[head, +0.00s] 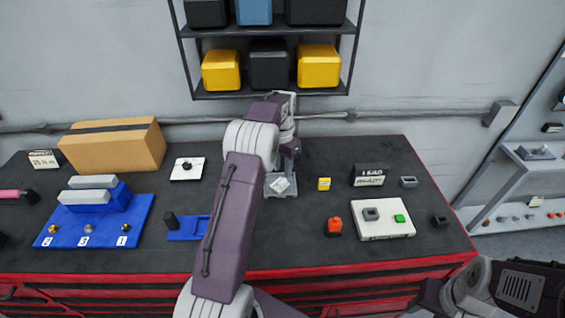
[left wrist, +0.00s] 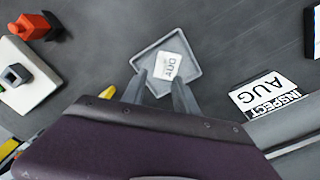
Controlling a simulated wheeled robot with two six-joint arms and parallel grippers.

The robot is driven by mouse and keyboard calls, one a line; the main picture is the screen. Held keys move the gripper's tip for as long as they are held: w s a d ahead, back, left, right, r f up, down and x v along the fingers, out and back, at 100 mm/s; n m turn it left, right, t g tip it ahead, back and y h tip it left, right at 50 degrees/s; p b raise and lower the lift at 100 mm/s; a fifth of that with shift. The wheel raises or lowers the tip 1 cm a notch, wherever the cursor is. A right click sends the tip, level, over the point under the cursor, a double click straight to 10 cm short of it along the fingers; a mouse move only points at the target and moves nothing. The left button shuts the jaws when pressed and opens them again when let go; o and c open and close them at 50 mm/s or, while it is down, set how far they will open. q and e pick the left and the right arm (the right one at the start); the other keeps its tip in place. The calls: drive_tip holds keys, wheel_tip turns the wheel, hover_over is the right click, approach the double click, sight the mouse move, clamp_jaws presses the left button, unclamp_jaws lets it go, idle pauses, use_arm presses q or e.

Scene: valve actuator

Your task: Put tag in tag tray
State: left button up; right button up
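The tag (left wrist: 170,65) is a small white piece with dark lettering, lying inside the grey tag tray (left wrist: 148,52) in the left wrist view. In the head view the tag (head: 282,184) shows on the tray (head: 271,193) near the middle of the bench, just right of my left arm. My left gripper (left wrist: 160,84) is over the tray's near edge, its two fingers apart. The fingertips are close to the tag, but it does not look clamped; any light contact is hard to tell. My right arm shows at the lower right of the head view; its gripper is outside the frame.
A yellow block (head: 324,184), red-orange part (head: 335,227) and white plate (head: 385,222) stand right of the tray. A blue holder (head: 188,228) and blue stand (head: 96,220) are left. A card reading INSPECT AUG (left wrist: 268,95) lies beside the tray.

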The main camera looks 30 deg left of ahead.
sight(282, 181)
use_arm(q)
wheel_tip(282, 181, up, 5)
drive_tip(key=s+d+f+n, duration=0.1)
drive_tip(key=s+d+f, duration=0.1)
drive_tip(key=s+d, duration=0.7)
drive_tip(key=s+d+f+n, duration=0.1)
drive_tip(key=s+d+f, duration=0.1)
drive_tip(key=s, duration=0.6)
drive_tip(key=s+d+f+t, duration=0.1)
drive_tip(key=s+d, duration=0.2)
drive_tip(key=s, duration=0.5)
drive_tip(key=shift+f+n, duration=0.35)
drive_tip(key=shift+n, duration=0.05)
drive_tip(key=shift+w, duration=0.1)
wheel_tip(282, 181, down, 8)
drive_tip(key=b, duration=0.7)
drive_tip(key=shift+r+b, duration=0.2)
drive_tip(key=shift+b, duration=0.1)
drive_tip(key=shift+r+p, duration=0.4)
drive_tip(key=shift+p, duration=0.05)
